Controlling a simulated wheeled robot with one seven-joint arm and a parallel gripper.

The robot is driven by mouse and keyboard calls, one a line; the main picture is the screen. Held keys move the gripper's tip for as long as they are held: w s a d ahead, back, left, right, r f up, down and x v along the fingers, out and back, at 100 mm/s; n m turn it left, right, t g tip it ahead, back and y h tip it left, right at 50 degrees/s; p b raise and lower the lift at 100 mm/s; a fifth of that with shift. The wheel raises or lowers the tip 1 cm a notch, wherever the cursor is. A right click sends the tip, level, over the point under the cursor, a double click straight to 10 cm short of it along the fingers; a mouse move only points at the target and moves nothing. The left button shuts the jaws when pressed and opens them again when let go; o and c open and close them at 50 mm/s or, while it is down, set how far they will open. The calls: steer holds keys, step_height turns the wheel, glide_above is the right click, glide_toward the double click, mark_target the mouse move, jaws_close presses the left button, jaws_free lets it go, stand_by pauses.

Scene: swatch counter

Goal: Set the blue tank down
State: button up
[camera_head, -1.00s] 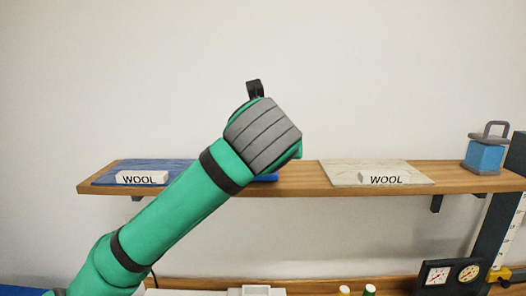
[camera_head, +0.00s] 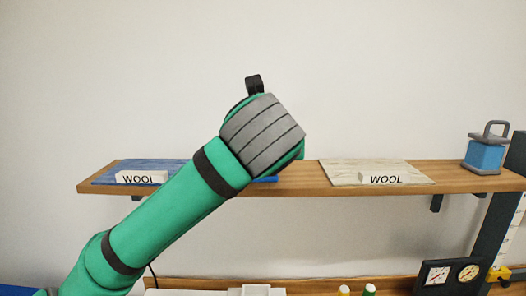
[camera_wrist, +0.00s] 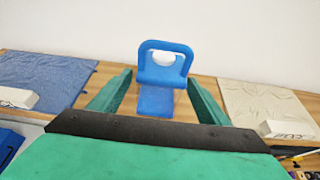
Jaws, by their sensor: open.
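The blue tank (camera_wrist: 158,98) shows in the wrist view, with a blue loop handle on top and a pale round part inside the loop. It appears to stand on the wooden shelf (camera_wrist: 125,68), between the two cloth swatches. My gripper (camera_wrist: 158,78) is open, with one green finger on each side of the tank and gaps visible between. In the head view my arm hides the gripper and most of the tank; only a small blue edge (camera_head: 267,179) shows beside the arm at the shelf front.
A blue swatch (camera_head: 108,170) with a WOOL block (camera_head: 142,177) lies on the left. A cream swatch (camera_head: 340,172) with another WOOL block (camera_head: 381,178) lies on the right. A blue tank with a grey handle (camera_head: 484,156) stands at the shelf's right end. Dial gauges (camera_head: 452,273) are below.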

steer(key=v, duration=0.9)
steer(key=shift+s, duration=0.35)
steer(key=shift+r, duration=0.1)
